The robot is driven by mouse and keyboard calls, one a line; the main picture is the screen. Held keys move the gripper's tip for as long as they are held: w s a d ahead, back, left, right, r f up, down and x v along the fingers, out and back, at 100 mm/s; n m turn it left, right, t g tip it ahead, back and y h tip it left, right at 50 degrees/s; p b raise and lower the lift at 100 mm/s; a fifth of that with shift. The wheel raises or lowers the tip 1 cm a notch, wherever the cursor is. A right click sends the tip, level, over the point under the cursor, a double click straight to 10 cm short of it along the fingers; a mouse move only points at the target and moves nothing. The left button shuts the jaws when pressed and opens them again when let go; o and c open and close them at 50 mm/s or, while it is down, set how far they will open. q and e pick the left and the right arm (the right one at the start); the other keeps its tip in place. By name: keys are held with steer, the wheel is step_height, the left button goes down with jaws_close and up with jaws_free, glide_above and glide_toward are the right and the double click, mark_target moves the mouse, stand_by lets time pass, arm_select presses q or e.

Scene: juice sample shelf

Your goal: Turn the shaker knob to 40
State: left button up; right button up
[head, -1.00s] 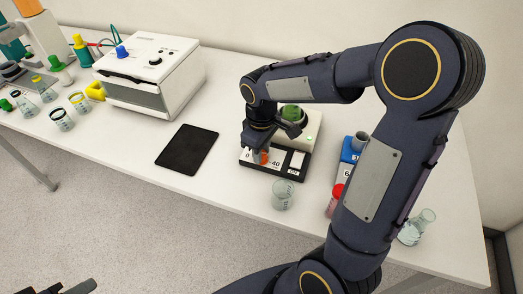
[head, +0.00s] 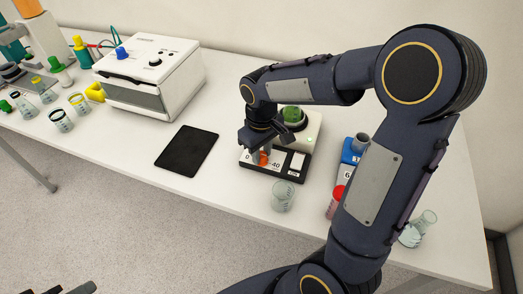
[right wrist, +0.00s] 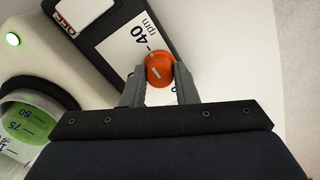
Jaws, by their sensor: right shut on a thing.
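The shaker (head: 303,137) stands on the table with a black front panel, a white dial plate marked 0 and 40, and a green-banded vessel (head: 293,115) on top. Its orange knob (right wrist: 160,69) sits between the fingers of my right gripper (right wrist: 160,82), which is shut on it. A short pale mark shows on the knob, and the 40 label (right wrist: 138,34) lies just above it in the right wrist view. My left gripper (head: 75,288) shows only partly at the bottom left edge.
A black tablet (head: 187,151) lies left of the shaker. A glass beaker (head: 283,197) stands in front of it. A blue rack (head: 351,150), a red-capped tube (head: 336,195) and a flask (head: 418,229) are at right, close to my arm. A white machine (head: 150,77) stands at back left.

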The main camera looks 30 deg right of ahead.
mark_target(262, 154)
steer(key=o, duration=1)
steer(key=shift+r, duration=3.95)
